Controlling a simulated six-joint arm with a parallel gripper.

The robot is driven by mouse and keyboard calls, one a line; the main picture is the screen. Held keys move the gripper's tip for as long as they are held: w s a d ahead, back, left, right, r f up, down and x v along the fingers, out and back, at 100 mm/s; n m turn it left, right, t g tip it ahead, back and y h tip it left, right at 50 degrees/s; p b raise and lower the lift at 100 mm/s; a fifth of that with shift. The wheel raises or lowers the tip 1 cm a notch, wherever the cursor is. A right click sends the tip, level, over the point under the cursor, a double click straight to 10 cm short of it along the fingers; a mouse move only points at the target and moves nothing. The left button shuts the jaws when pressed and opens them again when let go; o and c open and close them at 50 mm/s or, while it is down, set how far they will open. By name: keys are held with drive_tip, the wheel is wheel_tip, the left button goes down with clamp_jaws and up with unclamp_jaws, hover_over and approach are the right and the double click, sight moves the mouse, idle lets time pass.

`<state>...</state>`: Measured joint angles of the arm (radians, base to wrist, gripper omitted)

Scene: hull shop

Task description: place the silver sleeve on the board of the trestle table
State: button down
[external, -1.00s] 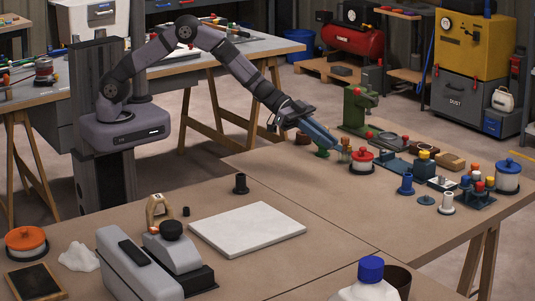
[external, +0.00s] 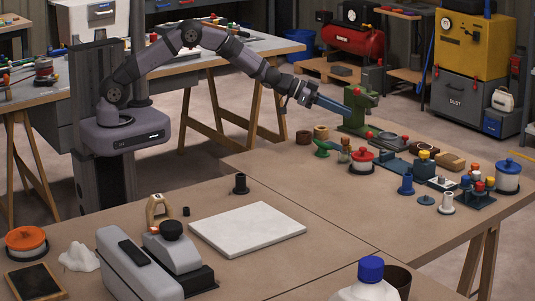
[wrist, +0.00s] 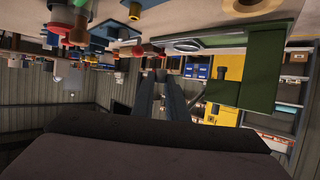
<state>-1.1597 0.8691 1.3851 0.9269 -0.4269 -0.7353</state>
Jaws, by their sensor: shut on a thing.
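My gripper (external: 346,110) reaches over the right-hand table, its long blue-grey fingers close together beside the green stand (external: 359,108). In the wrist view the fingers (wrist: 160,78) are near parallel. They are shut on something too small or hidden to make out. A pale silver-white sleeve (external: 447,203) with a dark foot stands upright on the right-hand table, well apart from my gripper; it best fits the silver sleeve. The trestle table's brown board (external: 365,210) is its top, with open room at its middle and left.
A blue sleeve (external: 406,185), a red-topped spool (external: 362,160), a peg block (external: 478,197) and a blue-lidded tub (external: 508,177) crowd the right table. The green stand also shows in the wrist view (wrist: 245,75). A white slab (external: 248,230) and dark sleeve (external: 241,184) are nearer.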

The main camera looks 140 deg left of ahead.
hover_over(341, 145)
drive_tip(key=f, duration=0.4)
drive_tip(key=d+f, duration=0.1)
drive_tip(key=f, duration=0.1)
drive_tip(key=shift+w, duration=0.4)
drive_tip(key=shift+f, duration=1.8)
drive_tip(key=shift+b, duration=0.3)
drive_tip(key=shift+f, duration=0.2)
drive_tip(key=c, duration=1.7)
unclamp_jaws()
drive_tip(key=shift+c, duration=0.2)
drive_tip(key=shift+r, duration=0.1)
